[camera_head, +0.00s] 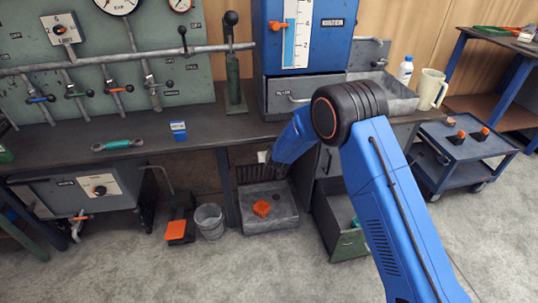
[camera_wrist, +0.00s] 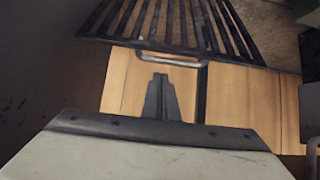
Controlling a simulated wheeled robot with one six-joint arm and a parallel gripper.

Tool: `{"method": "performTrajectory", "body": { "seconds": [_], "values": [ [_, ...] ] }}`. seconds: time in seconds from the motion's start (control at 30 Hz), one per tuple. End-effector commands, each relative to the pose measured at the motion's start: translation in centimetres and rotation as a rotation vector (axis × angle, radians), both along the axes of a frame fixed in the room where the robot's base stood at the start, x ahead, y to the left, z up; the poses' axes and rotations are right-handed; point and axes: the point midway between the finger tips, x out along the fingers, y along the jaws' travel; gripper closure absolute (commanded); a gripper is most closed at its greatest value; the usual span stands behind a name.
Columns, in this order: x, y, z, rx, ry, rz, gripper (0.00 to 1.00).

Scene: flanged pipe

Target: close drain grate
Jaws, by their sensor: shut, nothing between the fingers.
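The drain grate (camera_head: 250,174) is a dark barred panel standing raised at the back of the grey drain box (camera_head: 284,217), under the bench. In the wrist view the grate (camera_wrist: 205,25) fills the top, with a pale handle (camera_wrist: 170,59) along its near edge. My gripper (camera_wrist: 160,76) is shut and empty, its dark fingertips pointing at the handle, just below it in the picture. I cannot tell whether they touch. In the head view my blue arm reaches down beside the grate and the fingers are not clear.
An orange object (camera_head: 262,208) sits on the drain box. A grey bucket (camera_head: 209,221) and a dark pan with an orange part (camera_head: 176,229) stand to its left. An open green-fronted drawer (camera_head: 349,244) is at its right. The floor in front is clear.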

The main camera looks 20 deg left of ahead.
Motion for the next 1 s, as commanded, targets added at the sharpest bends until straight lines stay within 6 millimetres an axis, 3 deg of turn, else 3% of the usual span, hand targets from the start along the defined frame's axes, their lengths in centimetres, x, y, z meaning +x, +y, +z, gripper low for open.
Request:
{"method": "performTrajectory", "body": {
  "seconds": [0.4,1.0],
  "values": [
    [3.1,1.9,-2.7,-0.001,0.0,0.001,1.0],
    [3.1,1.9,-3.0,0.006,-0.009,0.0,1.0]
  ]
}}
